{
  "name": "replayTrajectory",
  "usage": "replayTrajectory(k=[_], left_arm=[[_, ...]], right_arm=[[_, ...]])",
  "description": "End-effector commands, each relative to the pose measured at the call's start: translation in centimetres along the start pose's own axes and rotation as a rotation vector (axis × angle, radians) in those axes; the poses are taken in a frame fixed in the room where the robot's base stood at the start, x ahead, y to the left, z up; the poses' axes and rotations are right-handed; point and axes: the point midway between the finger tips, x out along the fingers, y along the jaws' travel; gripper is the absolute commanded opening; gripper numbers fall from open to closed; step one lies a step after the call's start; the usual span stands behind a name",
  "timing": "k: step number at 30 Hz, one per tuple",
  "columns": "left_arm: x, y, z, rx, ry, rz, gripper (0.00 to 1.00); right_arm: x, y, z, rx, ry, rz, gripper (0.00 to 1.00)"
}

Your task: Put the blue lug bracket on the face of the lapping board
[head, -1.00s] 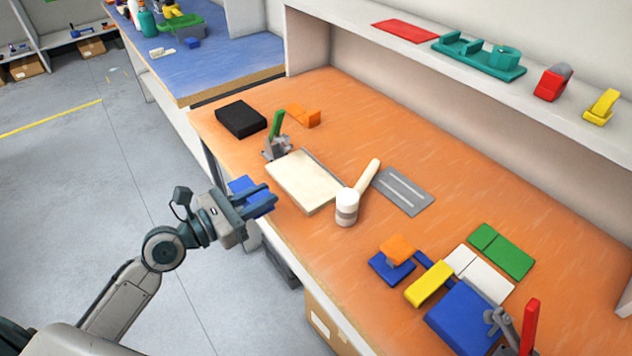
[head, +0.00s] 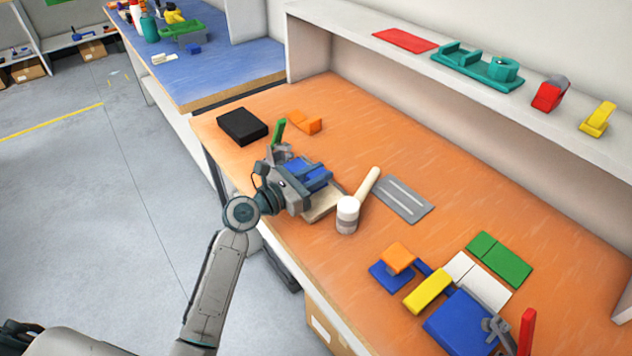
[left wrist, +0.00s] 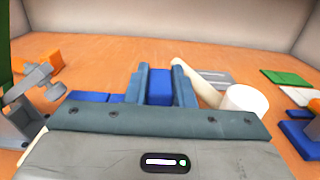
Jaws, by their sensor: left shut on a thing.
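My left gripper (head: 318,176) is shut on the blue lug bracket (head: 301,168) and holds it over the cream lapping board (head: 322,207). The bracket also shows between the fingers in the left wrist view (left wrist: 159,87), with another blue part of it to the left of the fingers. The gripper and bracket hide most of the board in the head view; only its near right part shows. I cannot tell whether the bracket touches the board. My right gripper is not in view.
A white-headed mallet (head: 348,212) lies close to the right of the board, beside a grey slotted plate (head: 403,199). A green-handled clamp (head: 279,132) stands behind the gripper. A black block (head: 242,125) and an orange bracket (head: 305,122) lie farther back. Several coloured parts occupy the right front.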

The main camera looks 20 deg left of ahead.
Motion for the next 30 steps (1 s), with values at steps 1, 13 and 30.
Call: replayTrajectory(k=[1, 13, 30], left_arm=[[-0.1, 0.0, -1.3, -0.005, 0.007, 0.001, 0.0], [-0.2, 0.0, -2.9, -0.001, 0.004, 0.001, 0.0], [-0.2, 0.0, -3.0, -0.001, 0.005, 0.001, 0.43]], right_arm=[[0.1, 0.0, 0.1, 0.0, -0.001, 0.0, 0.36], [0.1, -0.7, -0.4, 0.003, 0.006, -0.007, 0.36], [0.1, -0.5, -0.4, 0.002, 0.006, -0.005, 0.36]])
